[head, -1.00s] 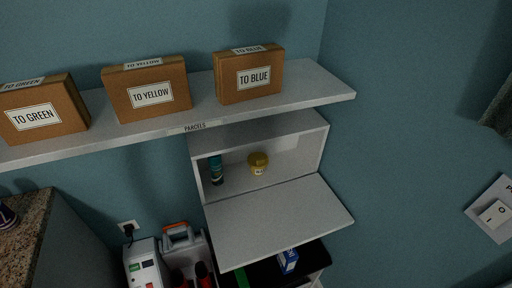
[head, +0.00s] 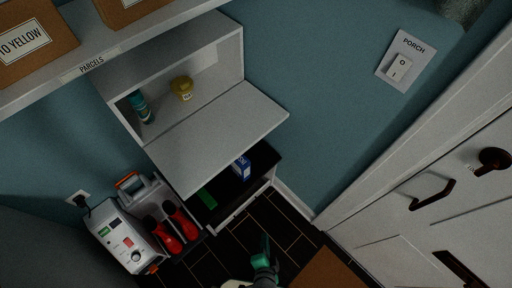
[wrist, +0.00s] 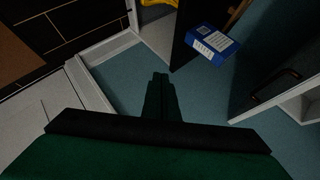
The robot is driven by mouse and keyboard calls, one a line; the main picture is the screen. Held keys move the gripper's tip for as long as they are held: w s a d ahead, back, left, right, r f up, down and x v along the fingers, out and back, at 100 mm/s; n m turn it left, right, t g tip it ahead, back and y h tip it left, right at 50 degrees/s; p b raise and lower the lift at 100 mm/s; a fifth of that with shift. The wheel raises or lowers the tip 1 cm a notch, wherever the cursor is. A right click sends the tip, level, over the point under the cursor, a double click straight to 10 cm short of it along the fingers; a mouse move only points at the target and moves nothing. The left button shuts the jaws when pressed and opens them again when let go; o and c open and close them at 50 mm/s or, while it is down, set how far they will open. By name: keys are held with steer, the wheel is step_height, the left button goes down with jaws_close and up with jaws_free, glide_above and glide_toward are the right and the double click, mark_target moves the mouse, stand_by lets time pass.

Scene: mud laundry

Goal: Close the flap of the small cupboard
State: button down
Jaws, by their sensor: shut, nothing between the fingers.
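The small white cupboard (head: 178,55) hangs on the teal wall below the parcel shelf in the head view. Its flap (head: 215,138) is open, folded down and sticking out into the room from the lower edge. Inside stand a teal bottle (head: 140,106) and a yellow tub (head: 182,88). My gripper (head: 265,245) is low at the bottom of the head view, apart from the flap and over the dark floor. In the wrist view its dark fingers (wrist: 160,78) are together with nothing between them. I cannot make out the flap in the wrist view.
The parcel shelf (head: 120,45) with brown boxes (head: 32,45) overhangs the cupboard. Below the flap is a dark-topped unit (head: 262,160) with a blue box (head: 241,167). A grey machine (head: 122,236) and red boots (head: 170,236) stand left. A white door (head: 430,225) is right.

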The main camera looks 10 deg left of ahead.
steer(key=w+a+f+m+y, duration=0.3)
steer(key=w+m+y, duration=0.15)
steer(key=w, duration=0.25)
steer(key=w+a+f+m+y, duration=0.2)
steer(key=w+f+m+y, duration=0.1)
steer(key=w+m, duration=0.3)
steer(key=w+d+r+m+t+y, duration=0.1)
steer(key=w+d+r+m+y, duration=0.2)
steer(key=w+r, duration=0.4)
steer(key=w+d+r+t+y, duration=0.1)
steer(key=w+d+r+y, duration=0.3)
steer(key=r, duration=0.4)
steer(key=w+a+r, duration=0.6)
steer(key=a, duration=0.3)
steer(key=shift+w, duration=0.15)
steer(key=shift+r+m+y, duration=0.1)
steer(key=shift+m+y, duration=0.15)
